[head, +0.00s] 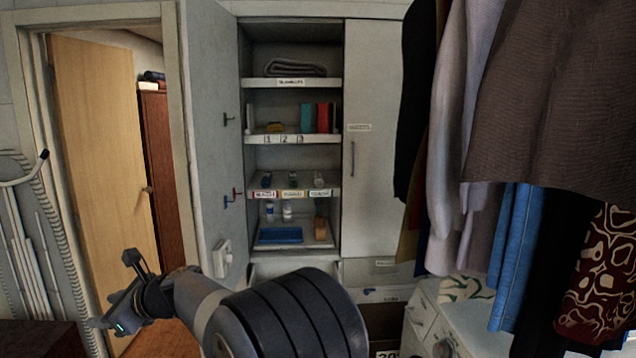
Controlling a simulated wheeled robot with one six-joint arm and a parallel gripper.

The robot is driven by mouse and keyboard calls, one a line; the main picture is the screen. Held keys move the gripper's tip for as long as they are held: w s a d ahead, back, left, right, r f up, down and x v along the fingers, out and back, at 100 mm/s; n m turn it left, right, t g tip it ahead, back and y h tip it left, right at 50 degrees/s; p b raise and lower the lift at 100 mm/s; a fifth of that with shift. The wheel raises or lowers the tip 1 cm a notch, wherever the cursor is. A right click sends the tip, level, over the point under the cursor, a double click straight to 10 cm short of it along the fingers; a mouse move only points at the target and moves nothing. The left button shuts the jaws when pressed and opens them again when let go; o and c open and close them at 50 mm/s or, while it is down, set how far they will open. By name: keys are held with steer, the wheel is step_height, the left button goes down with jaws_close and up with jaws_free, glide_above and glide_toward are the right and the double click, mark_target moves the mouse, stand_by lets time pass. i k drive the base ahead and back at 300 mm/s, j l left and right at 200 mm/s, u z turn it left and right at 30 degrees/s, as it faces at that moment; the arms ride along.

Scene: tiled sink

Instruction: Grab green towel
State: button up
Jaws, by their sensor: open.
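A teal-green upright item (308,117), which looks like a folded towel, stands on the second shelf of the open cabinet. A red item (323,117) stands right beside it. My gripper (116,291) is at the lower left, in front of the doorway. It is open and empty, well below and to the left of the green item and far from it.
The cabinet's open left door (215,130) stands between my gripper and the shelves. Small bottles fill lower shelves. Hanging clothes (550,100) crowd the right side.

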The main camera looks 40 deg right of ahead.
mark_target(292, 176)
steer(key=i+l+z, duration=0.15)
steer(key=i+z, duration=0.15)
steer(key=z, duration=0.15)
steer(key=i+l+z, duration=0.1)
steer(key=i+z, duration=0.2)
steer(key=z, duration=0.15)
steer(key=i+j+z, duration=0.1)
steer(key=i+z, duration=0.2)
steer(key=z, duration=0.15)
steer(key=i+j+z, duration=0.1)
steer(key=i+j, duration=0.15)
steer(key=i, duration=0.3)
steer(key=i+j, duration=0.3)
steer(key=i, duration=0.25)
steer(key=i+j+z, duration=0.15)
steer(key=i+j, duration=0.15)
steer(key=i, duration=0.25)
